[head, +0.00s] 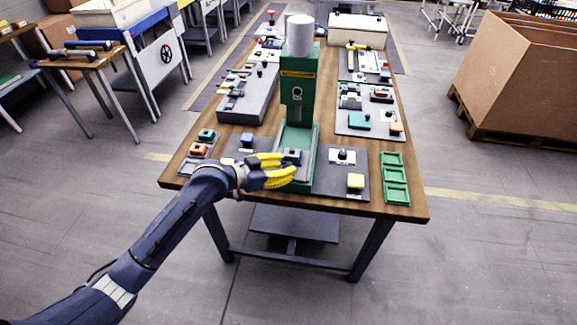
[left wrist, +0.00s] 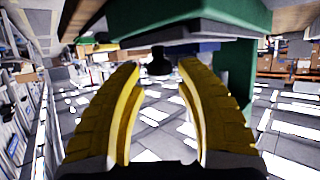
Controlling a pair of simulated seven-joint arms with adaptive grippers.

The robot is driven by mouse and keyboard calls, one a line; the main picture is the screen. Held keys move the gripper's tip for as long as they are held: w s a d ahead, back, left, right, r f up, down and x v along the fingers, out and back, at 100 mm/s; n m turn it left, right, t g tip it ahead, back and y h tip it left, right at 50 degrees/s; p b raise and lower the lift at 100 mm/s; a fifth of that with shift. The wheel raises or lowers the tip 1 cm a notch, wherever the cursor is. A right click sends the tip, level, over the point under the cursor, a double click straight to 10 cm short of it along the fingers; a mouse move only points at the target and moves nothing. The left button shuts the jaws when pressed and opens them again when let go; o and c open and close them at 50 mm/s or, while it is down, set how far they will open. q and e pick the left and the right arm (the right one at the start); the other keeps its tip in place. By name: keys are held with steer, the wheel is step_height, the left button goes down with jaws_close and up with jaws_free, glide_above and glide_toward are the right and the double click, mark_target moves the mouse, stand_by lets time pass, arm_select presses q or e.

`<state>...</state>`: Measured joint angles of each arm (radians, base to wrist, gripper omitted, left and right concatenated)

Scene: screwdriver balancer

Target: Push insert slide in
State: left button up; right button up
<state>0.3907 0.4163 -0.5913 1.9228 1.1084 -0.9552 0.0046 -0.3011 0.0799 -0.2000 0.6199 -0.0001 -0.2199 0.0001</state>
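A green press (head: 298,95) with a white cylinder on top stands in the middle of the wooden table. A grey insert slide (head: 307,165) lies at the front of its green base, with a small grey block (head: 291,155) by my fingertips. My left gripper (head: 287,166) has its yellow fingers spread at the front of the press. In the left wrist view, the fingers (left wrist: 160,66) are apart, and a dark knob (left wrist: 158,64) shows beyond the gap under the green press head (left wrist: 195,22). I cannot tell whether the fingers touch the block. My right gripper is out of view.
A grey raised box (head: 247,100) is behind left. Small coloured parts crowd both sides of the wooden table (head: 400,211).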

arm_select(q)
steer(key=shift+x, duration=1.1)
jaws_close()
steer(key=shift+r, duration=0.1)
